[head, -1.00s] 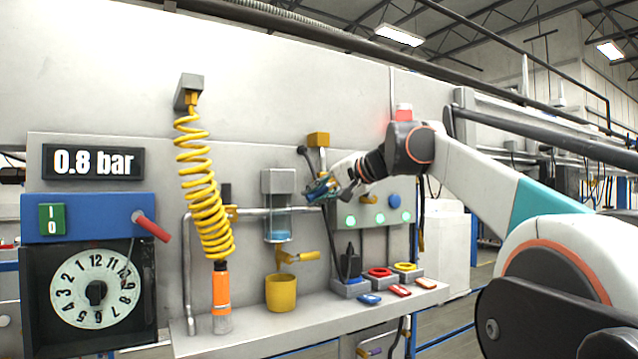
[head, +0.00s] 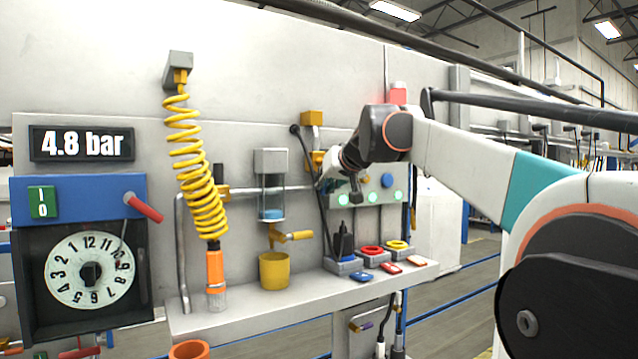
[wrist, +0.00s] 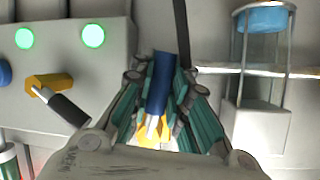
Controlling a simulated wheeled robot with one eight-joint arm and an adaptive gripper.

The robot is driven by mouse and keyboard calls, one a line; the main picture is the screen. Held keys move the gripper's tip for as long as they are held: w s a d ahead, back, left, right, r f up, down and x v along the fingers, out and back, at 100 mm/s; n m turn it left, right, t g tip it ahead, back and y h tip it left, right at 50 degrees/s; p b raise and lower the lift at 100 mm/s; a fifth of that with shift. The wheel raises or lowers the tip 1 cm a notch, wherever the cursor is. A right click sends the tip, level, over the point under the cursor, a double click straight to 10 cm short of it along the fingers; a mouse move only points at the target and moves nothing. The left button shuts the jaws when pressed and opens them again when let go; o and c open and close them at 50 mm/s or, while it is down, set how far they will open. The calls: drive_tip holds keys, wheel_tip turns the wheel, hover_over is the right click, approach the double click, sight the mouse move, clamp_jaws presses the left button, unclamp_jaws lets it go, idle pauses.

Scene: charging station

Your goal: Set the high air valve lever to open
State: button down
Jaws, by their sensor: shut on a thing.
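The high air valve (head: 314,160) is a yellow fitting below a yellow block on the back wall, partly hidden behind my wrist in the head view. Its lever has a blue handle (wrist: 160,82) and a yellow base (wrist: 150,130), seen between my fingers in the wrist view. My gripper (wrist: 160,92) is shut on this handle, one teal-padded finger on each side. In the wrist view, which looks upside down, the handle runs nearly straight up from its yellow base. In the head view my gripper (head: 328,184) is largely hidden, along with the handle.
A panel with green lights (head: 371,198) and a dark-handled yellow lever (wrist: 62,105) stands close beside my gripper. A glass filter (head: 271,190) is on the other side. A dark hose runs past. The shelf (head: 235,307) below holds a yellow cup (head: 274,270). The display (head: 82,144) reads 4.8 bar.

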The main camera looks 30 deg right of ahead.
drive_tip(key=shift+d+n+h, duration=0.4)
drive_tip(key=shift+d+n, duration=0.1)
drive_tip(key=shift+n, duration=0.2)
drive_tip(key=c, duration=1.5)
unclamp_jaws()
drive_tip(key=shift+d, duration=0.1)
wheel_tip(320, 180, up, 10)
drive_tip(key=shift+f, duration=0.1)
